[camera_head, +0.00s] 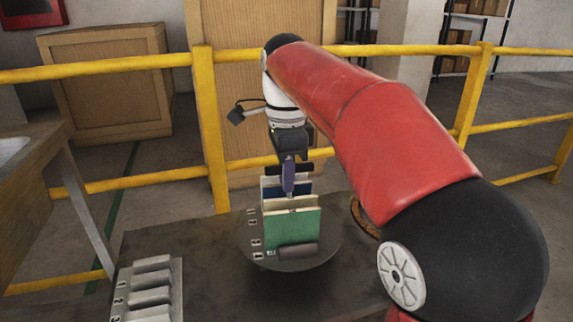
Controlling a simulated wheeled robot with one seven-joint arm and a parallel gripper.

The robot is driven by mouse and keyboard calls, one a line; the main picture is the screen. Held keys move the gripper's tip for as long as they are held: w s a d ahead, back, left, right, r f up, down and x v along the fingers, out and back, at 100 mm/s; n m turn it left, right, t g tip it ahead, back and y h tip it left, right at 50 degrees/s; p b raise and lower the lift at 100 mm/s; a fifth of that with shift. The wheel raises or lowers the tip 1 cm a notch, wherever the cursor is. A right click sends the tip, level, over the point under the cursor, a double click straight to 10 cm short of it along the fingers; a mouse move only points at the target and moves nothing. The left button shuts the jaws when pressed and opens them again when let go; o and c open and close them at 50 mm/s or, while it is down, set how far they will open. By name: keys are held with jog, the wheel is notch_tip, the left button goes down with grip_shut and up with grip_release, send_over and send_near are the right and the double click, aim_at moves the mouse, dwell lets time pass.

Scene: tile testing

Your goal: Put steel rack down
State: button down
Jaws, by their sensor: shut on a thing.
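The steel rack (297,251) shows as a grey bar at the front of a row of upright tiles, over a round grey plate (318,262). The tiles stand one behind another: a green tile (292,230) in front, a cream tile (296,202) behind it, then blue and dark ones. My gripper (288,190) points down into the middle of the row, with its fingers shut on the rack. The grip point is hidden among the tiles. I cannot tell whether the rack touches the plate.
The round plate is on a dark table (215,290) and has small white labels along its left side. A grey holder with numbered slots (150,290) stands at the table's front left. Yellow railings (210,130) run behind the table. My red arm covers the right side.

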jog(key=shift+f, duration=1.3)
jog(key=c, duration=1.4)
grip_release()
jog(key=shift+f, duration=0.1)
